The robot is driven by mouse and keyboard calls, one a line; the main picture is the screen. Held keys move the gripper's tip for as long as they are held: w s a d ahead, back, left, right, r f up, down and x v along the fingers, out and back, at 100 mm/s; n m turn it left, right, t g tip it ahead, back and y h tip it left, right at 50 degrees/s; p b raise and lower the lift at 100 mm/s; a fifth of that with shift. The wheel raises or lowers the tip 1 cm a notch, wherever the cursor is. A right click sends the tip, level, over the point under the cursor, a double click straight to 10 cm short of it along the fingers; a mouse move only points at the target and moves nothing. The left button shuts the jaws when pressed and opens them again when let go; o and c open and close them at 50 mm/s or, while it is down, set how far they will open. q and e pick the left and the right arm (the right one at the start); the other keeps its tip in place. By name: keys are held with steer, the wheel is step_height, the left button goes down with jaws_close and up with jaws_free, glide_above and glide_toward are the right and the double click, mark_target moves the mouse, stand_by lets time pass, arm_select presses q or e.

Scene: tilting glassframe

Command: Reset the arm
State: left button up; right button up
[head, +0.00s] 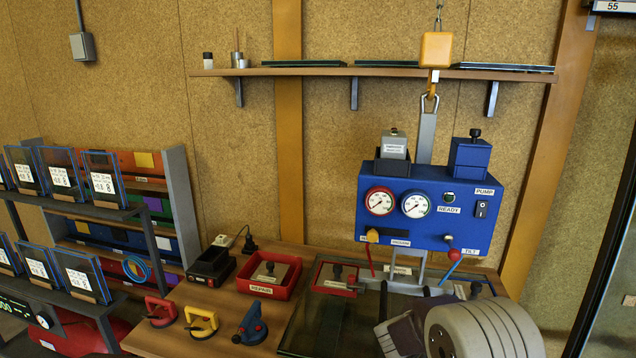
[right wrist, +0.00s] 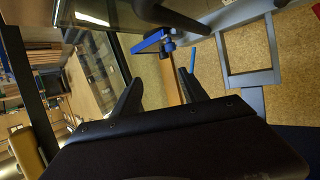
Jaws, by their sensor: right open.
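My right gripper (right wrist: 163,88) is open and empty in the right wrist view, its two black fingers spread apart. A blue clamp-like part (right wrist: 155,41) and a thin blue rod (right wrist: 193,60) lie beyond the fingertips, apart from them. My left gripper is in neither view.
A blue pump unit (head: 430,240) with two gauges and red and blue levers stands above the dark glass (head: 315,325). An orange hoist block (head: 435,50) hangs over it. A red tray (head: 268,276) and suction cups (head: 202,322) lie on the bench. Racks of panes stand left.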

step_height(320, 180, up, 5)
steer(key=a+n+t+y+p, duration=0.1)
steer(key=a+n+t+y, duration=0.1)
steer(key=n+t+y, duration=0.15)
steer(key=s+a+f+n+g+y, duration=0.3)
steer(key=s+a+f+n+y, duration=0.25)
steer(key=a, duration=0.35)
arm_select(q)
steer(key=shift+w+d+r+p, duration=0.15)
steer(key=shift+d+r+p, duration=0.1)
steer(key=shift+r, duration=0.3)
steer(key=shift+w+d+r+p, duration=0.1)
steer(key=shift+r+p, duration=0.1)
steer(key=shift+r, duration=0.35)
arm_select(e)
steer(key=s+a+f+g+y, duration=0.1)
steer(key=s+f+g, duration=0.3)
steer(key=s, duration=0.5)
steer(key=s+a+f+n+g, duration=0.1)
steer(key=s+f+g, duration=0.3)
steer(key=s, duration=0.6)
steer(key=shift+f+y, duration=0.35)
steer(key=shift+y, duration=0.05)
